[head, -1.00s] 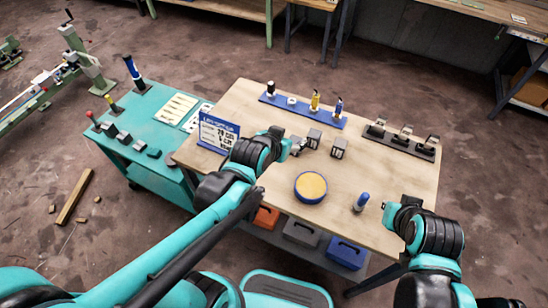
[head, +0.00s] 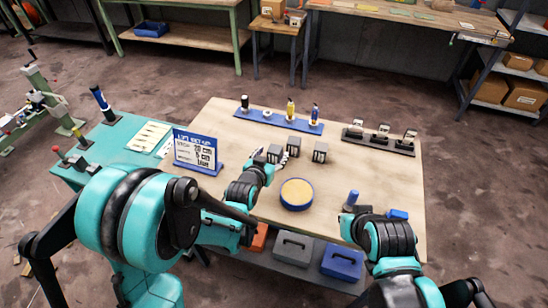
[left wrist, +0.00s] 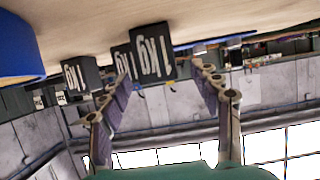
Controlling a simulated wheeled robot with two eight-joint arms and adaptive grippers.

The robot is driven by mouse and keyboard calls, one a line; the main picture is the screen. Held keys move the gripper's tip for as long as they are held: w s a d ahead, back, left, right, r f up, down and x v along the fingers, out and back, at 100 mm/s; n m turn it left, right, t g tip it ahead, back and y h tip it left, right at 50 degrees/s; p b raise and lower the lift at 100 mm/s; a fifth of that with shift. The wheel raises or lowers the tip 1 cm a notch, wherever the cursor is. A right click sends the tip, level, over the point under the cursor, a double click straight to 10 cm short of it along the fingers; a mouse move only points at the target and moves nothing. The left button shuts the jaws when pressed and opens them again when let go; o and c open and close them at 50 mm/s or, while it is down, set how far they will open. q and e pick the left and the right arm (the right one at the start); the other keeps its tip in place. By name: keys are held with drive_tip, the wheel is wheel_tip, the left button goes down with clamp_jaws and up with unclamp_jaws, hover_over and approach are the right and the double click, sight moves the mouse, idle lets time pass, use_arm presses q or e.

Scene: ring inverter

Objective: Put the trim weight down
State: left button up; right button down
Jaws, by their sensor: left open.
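Three dark 1 kg weights stand on the wooden table: a left one (head: 274,153), a middle one (head: 293,146) and a right one (head: 320,152). I cannot tell by marking which is the trim weight. My left gripper (head: 272,163) is at the left weight, low over the table. In the left wrist view, which is upside down, its fingers (left wrist: 162,88) are spread apart, with a 1 kg weight (left wrist: 152,52) just beyond the tips, resting on the table. My right gripper (head: 352,211) is at the front right, near a blue-topped cylinder (head: 352,198); its fingers are not clear.
A round blue tray with a tan inside (head: 297,193) lies right of my left gripper. A blue sign (head: 197,152) stands to the left. A blue rack (head: 278,121) and a black rack (head: 379,141) line the back. Open tabletop lies between the weights and the racks.

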sight(273, 154)
use_arm(q)
drive_tip(key=x, duration=0.2)
drive_tip(key=b+x, duration=0.1)
drive_tip(key=shift+w+d+f, duration=0.15)
drive_tip(key=shift+w+f, duration=0.05)
drive_tip(key=shift+f, duration=0.2)
drive_tip(key=shift+r, duration=0.1)
clamp_jaws()
drive_tip(key=shift+r, duration=0.15)
